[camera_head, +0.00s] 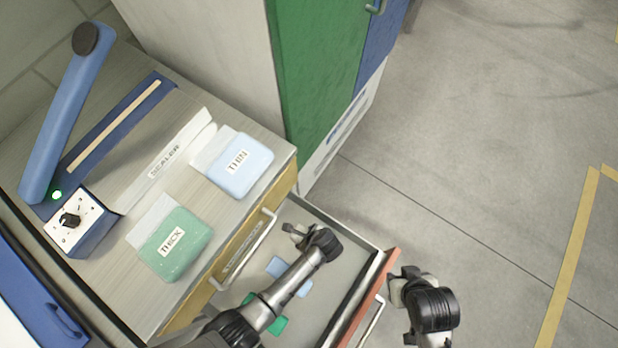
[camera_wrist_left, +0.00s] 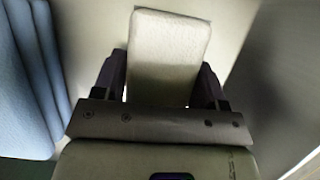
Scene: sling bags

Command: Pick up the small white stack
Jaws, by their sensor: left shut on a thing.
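The small white stack (camera_wrist_left: 168,50) is a pale, rounded-corner block between the fingers of my left gripper (camera_wrist_left: 164,85), which is shut on it. In the head view my left gripper (camera_head: 297,234) reaches over the open drawer (camera_head: 325,222) near its far end, and the stack is too small there to make out clearly. I cannot tell whether the stack is clear of the drawer floor. My right gripper (camera_head: 398,288) is outside the drawer, to the right of its red-edged front; its jaws are too small to read.
Blue pieces (camera_head: 275,266) and green pieces (camera_head: 279,325) lie in the drawer, partly under my left arm. On the counter lie a blue THIN pouch (camera_head: 250,179), a green THICK pouch (camera_head: 183,259) and a blue sealer (camera_head: 60,120). A green cabinet stands behind; open floor lies right.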

